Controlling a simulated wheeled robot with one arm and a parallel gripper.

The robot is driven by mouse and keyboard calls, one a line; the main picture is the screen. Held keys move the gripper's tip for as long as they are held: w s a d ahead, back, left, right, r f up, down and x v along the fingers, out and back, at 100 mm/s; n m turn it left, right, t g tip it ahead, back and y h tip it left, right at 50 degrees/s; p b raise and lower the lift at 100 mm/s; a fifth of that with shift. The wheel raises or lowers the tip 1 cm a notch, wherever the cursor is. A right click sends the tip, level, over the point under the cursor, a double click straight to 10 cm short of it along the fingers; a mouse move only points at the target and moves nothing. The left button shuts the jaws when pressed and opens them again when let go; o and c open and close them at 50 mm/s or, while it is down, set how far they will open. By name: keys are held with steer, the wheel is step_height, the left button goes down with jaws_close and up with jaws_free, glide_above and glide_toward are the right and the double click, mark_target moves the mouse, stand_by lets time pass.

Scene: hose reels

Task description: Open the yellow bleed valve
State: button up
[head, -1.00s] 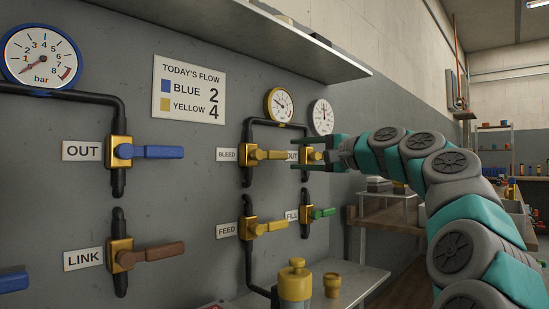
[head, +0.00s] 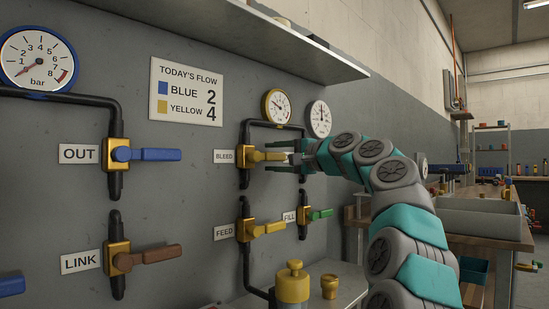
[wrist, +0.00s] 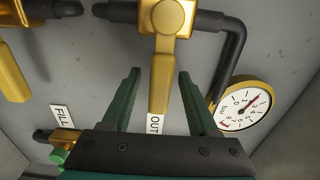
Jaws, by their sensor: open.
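The yellow bleed valve (head: 246,156) is on the wall panel beside its BLEED label (head: 224,156). Its yellow handle (head: 270,156) points right, across the vertical black pipe. My gripper (head: 296,153) is open at the handle's free end. In the wrist view, the bleed valve body (wrist: 172,17) is at top centre and its handle (wrist: 160,75) runs down between my two green fingers (wrist: 158,74). A gap shows on both sides of the handle. How deep the fingers reach around it is hard to tell.
The yellow feed valve (head: 246,230) is below, and the green-handled fill valve (head: 305,216) is to its right. A yellow-rimmed gauge (head: 278,106) is above. A shelf (head: 230,35) overhangs the panel.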

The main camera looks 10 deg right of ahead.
jaws_close()
stand_by(0.3)
stand_by(1.1)
